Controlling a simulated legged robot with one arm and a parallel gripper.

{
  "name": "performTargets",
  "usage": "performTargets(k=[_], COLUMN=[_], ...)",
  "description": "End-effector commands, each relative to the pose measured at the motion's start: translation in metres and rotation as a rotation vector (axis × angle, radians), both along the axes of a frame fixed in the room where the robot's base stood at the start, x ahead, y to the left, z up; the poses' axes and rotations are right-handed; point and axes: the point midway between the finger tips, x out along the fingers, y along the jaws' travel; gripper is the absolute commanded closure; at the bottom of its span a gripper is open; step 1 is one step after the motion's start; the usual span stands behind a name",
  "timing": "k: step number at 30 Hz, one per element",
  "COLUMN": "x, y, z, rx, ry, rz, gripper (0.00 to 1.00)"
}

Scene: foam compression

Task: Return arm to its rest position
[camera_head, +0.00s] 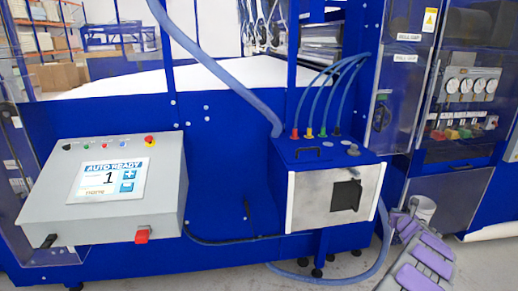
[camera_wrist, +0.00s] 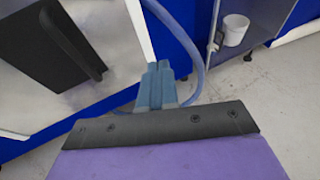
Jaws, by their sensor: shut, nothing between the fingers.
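My gripper (camera_wrist: 158,68) shows in the wrist view as two blue-grey fingers pressed together, shut and empty. It appears in front of the lower right part of the silver-fronted box, apart from the box's dark door (camera_wrist: 55,45). In the head view my purple arm (camera_head: 433,262) is folded low at the lower right, to the right of the box (camera_head: 310,205). The gripper's fingers are not clearly visible in that view.
A control panel (camera_head: 50,205) reading "AUTO READY" and 1 stands at the left. A blue hose (camera_head: 345,276) loops from the box across the floor beside my arm. A white bucket (camera_head: 422,208) stands behind my arm. Grey floor (camera_wrist: 270,110) is clear at the right.

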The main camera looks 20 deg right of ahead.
Motion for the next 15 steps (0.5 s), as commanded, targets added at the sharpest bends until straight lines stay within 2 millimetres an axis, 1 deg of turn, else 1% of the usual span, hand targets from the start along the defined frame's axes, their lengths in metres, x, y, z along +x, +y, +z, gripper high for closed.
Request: performTargets(k=[4, 5, 7, 9, 11, 14, 15], x=[0.010, 0.014, 0.026, 0.039, 0.049, 0.061, 0.063], y=[0.011, 0.015, 0.030, 0.050, 0.071, 0.108, 0.124], z=[0.012, 0.016, 0.030, 0.049, 0.063, 0.085, 0.091], rx=[0.051, 0.077, 0.157, 0.255, 0.354, 0.512, 0.577], ry=[-0.031, -0.043, -0.083, -0.131, -0.171, -0.223, -0.238], rz=[-0.020, -0.033, -0.067, -0.111, -0.152, -0.223, -0.255], gripper=[1.00, 1.00, 1.00, 1.00, 1.00, 1.00, 1.00])
